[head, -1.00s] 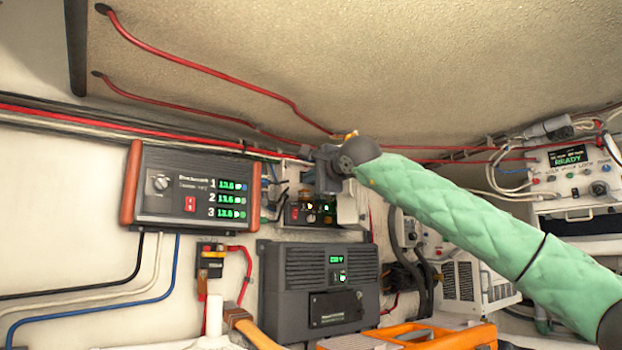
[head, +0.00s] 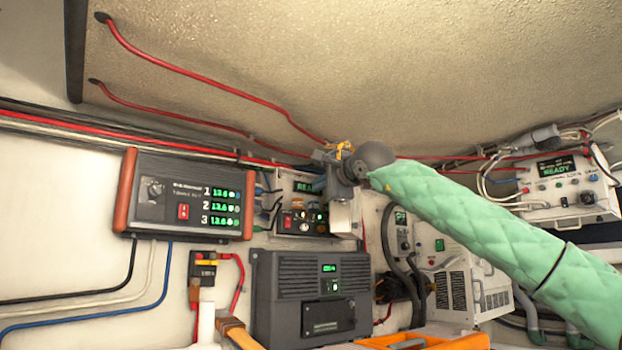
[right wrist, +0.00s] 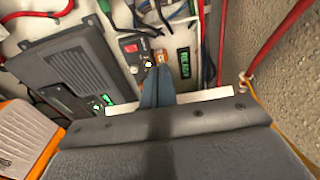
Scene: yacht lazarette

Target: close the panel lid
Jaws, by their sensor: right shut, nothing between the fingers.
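The panel (head: 302,224) is a small white wall box with a green display, a red switch and knobs, partly hidden by my right gripper. It also shows in the right wrist view (right wrist: 130,47). Its white lid (head: 345,220) stands open at the panel's right side. In the right wrist view the lid (right wrist: 205,97) is seen nearly edge-on, as a white strip behind the fingers. My right gripper (head: 332,165) is shut and empty in front of the panel's upper right; its blue-grey fingers (right wrist: 156,82) point at the panel. I cannot tell whether they touch the lid. My left gripper is not in view.
A grey charger unit (head: 310,295) is mounted below the panel, and a monitor with red ends (head: 185,195) is to the left. Red cables (head: 220,75) run along the low ceiling close above my gripper. An orange case (head: 430,342) lies below.

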